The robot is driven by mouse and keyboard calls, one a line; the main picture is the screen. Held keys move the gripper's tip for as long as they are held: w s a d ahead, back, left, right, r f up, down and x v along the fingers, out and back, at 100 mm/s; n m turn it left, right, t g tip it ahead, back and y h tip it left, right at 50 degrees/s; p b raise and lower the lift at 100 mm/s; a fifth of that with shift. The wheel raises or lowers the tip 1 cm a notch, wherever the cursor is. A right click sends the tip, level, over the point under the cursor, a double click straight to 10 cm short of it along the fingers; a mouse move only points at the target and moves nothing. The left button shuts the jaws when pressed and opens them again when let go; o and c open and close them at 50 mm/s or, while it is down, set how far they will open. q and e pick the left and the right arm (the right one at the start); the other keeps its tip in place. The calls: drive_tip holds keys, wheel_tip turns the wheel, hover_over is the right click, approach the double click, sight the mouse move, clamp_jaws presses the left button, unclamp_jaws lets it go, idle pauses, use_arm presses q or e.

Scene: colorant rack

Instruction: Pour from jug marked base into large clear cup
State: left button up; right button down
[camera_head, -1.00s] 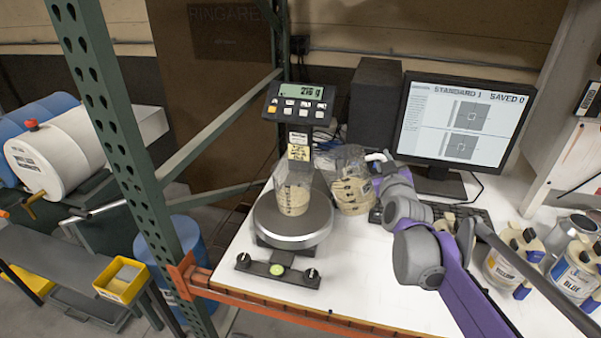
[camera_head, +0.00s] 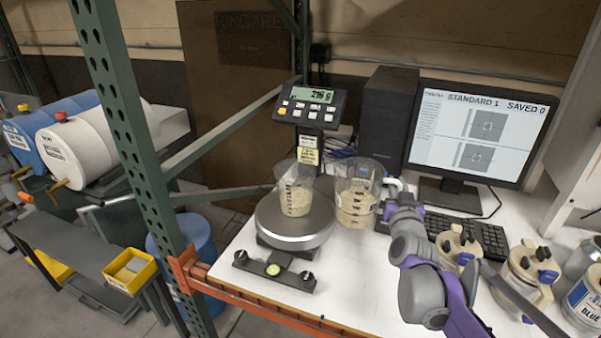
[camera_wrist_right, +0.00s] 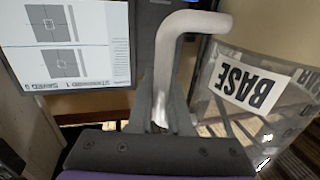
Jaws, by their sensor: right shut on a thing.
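The large clear cup (camera_head: 294,198) stands upright on the round scale plate (camera_head: 284,237) with pale beige liquid in it. The jug (camera_head: 356,186) is clear, stands close to the cup's right, looks upright and holds beige liquid. I cannot tell whether its bottom touches the table. In the right wrist view the jug (camera_wrist_right: 245,95) shows its BASE label at the right. My right gripper (camera_head: 393,207) is shut on the jug's white handle (camera_wrist_right: 170,65); its fingers (camera_wrist_right: 162,118) also show in the right wrist view. My left gripper is out of view.
The scale display (camera_head: 312,95) reads about 216 g. A monitor (camera_head: 480,130) and a keyboard (camera_head: 470,232) are behind my right arm. Several colorant bottles (camera_head: 525,275) stand at the right. A green rack post (camera_head: 125,150) rises left of the table.

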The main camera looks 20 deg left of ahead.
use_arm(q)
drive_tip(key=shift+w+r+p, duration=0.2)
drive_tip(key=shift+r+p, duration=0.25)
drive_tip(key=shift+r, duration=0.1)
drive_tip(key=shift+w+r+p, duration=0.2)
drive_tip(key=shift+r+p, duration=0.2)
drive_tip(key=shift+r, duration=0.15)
use_arm(e)
wheel_tip(320, 180, up, 5)
drive_tip(key=shift+f, duration=0.1)
idle(1.1)
